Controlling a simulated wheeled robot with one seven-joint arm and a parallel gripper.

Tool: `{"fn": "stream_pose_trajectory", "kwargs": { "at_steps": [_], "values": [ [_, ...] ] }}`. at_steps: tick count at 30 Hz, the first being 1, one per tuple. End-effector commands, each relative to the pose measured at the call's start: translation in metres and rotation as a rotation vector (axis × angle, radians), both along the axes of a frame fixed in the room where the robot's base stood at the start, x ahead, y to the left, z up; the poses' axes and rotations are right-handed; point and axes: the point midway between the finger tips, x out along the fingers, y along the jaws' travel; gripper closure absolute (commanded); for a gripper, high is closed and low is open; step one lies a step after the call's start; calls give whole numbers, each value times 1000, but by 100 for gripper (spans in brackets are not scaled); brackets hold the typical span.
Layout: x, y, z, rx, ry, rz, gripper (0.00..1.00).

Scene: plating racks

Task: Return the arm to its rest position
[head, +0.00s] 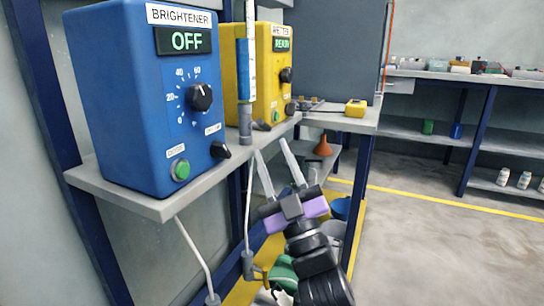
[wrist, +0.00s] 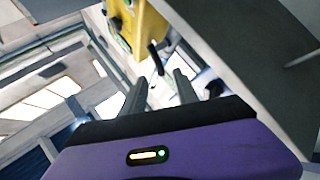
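My gripper (head: 270,147) is in the middle of the head view, pointing up, just below and in front of the shelf edge. Its two pale fingers are apart with nothing visible between them, so it is open and empty. In the wrist view the fingers of my gripper (wrist: 160,75) also stand apart above the purple body. My black wrist runs down to the bottom of the head view.
A blue brightener box (head: 140,95) reading OFF and a yellow wetter box (head: 262,75) reading READY stand on the grey shelf (head: 150,205). A vertical tube (head: 246,70) stands beside them. A blue-legged rack (head: 480,90) is at right; the floor (head: 430,230) between is clear.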

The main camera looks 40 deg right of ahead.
Motion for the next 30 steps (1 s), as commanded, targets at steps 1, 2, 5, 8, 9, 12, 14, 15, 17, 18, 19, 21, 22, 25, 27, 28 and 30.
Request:
{"fn": "stream_pose_trajectory", "kwargs": {
  "at_steps": [1, 2, 5, 8, 9, 12, 14, 15, 17, 18, 19, 21, 22, 25, 27, 28, 30],
  "values": [
    [0, 0, 0, 0, 0, 0, 64],
    [0, 0, 0, 0, 0, 0, 64],
    [0, 0, 0, 0, 0, 0, 64],
    [0, 0, 0, 0, 0, 0, 64],
    [0, 0, 0, 0, 0, 0, 64],
    [0, 0, 0, -1, 0, -1, 64],
    [0, 1, 1, -4, -2, 0, 64],
    [-2, 2, 3, -1, -11, 7, 64],
    [-6, 6, 7, 10, -29, 30, 64],
    [-10, 10, 2, 22, -24, 50, 64],
    [-13, 14, -4, 30, -17, 63, 64],
    [-19, 23, -19, 52, 6, 97, 64],
    [-23, 28, -27, 64, 17, 112, 64],
    [-36, 43, -56, 107, 69, 164, 64],
    [-48, 54, -78, 142, 112, 200, 64],
    [-53, 59, -88, 158, 132, 216, 64],
    [-67, 71, -110, 197, 179, 250, 64]
  ]
}}
